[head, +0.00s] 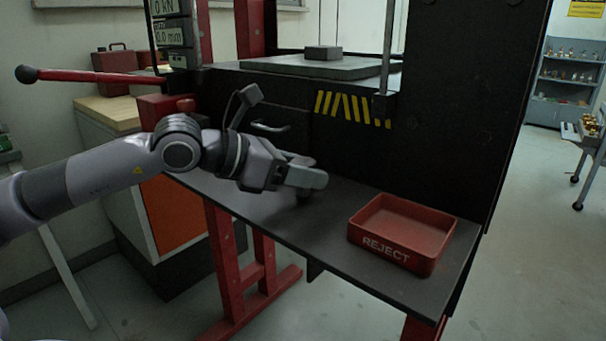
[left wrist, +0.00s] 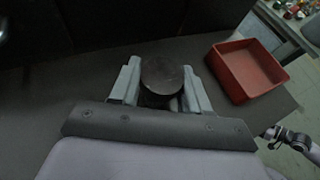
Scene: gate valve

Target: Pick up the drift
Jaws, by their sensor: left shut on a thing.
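The drift (left wrist: 162,75) is a dark metal cylinder, and its round end shows between my left fingers in the left wrist view. My left gripper (head: 312,181) is shut on it, over the dark shelf of the press. In the left wrist view the fingers of my left gripper (left wrist: 162,88) flank the drift on both sides. In the head view the fingers mostly hide the drift, and only a dark bit shows under them. I cannot tell whether its lower end touches the shelf. A small part of my other arm shows at the right edge of the left wrist view, too small to read its gripper.
A red REJECT tray (head: 388,257), empty, sits on the dark shelf (head: 335,262) to the right of my left gripper. The black press frame (head: 450,110) rises behind. A red lever with a ball end (head: 95,77) sticks out at the left. The shelf between gripper and tray is clear.

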